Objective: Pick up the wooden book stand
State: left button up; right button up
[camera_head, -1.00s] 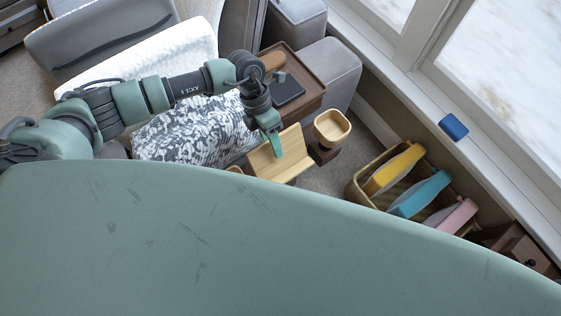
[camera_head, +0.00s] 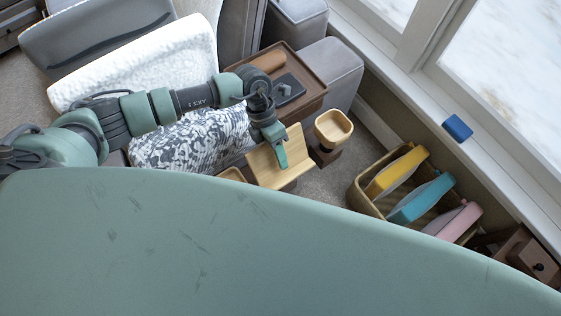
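The wooden book stand (camera_head: 264,167) is a light tan angled panel with a lip, standing low in the middle of the view beyond my green body. My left gripper (camera_head: 281,158) points down at its upper right part, and the green finger overlaps the panel in the picture. I cannot tell whether the finger touches the stand, or whether the gripper is open or shut, since only one finger shows clearly. My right gripper is not in view.
A small wooden bowl (camera_head: 333,129) on a dark block stands close right of the stand. A brown tray (camera_head: 311,92) with a dark device lies behind. A basket (camera_head: 359,197) of colourful items stands to the right. A patterned cushion (camera_head: 190,141) is at left.

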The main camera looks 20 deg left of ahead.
pick_arm(q)
grip_shut()
jog(key=shift+f, duration=0.1)
dwell(1.4)
